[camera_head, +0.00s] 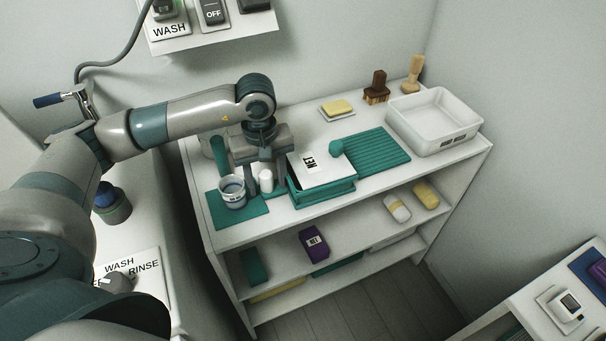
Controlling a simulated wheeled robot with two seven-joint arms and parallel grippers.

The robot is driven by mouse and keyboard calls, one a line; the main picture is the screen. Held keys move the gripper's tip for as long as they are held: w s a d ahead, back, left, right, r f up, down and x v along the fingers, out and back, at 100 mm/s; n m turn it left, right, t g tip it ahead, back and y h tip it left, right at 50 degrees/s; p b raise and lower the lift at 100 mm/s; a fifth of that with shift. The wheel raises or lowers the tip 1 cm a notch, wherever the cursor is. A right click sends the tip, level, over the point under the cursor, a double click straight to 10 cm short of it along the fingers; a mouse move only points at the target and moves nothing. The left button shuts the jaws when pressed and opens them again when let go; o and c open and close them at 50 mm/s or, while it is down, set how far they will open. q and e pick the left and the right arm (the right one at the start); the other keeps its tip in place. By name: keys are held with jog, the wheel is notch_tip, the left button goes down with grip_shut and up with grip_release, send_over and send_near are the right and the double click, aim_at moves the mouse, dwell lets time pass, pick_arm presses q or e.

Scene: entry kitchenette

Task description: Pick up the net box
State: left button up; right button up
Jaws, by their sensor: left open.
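A teal box with a white top and a label reading NET (322,172) sits on the upper surface of the white shelf unit, right of my left gripper. My left gripper (266,188) points down, open, with its fingers apart. One finger is close to the box's left side; I cannot tell whether it touches. A small white cylinder (266,180) shows between the fingers. A purple box (314,242) on the middle shelf also bears a white label that seems to read NET. My right gripper is not in view.
A cup (233,191) stands on a teal mat (254,209) left of the gripper. A ribbed teal mat (381,148), white basin (437,138), yellow sponge (337,107) and brushes (377,88) lie right and behind. A wall panel (203,38) hangs above.

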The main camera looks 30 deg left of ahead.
aim_at(266, 172)
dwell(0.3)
pick_arm(q)
grip_shut()
jog(key=shift+r, duration=0.1)
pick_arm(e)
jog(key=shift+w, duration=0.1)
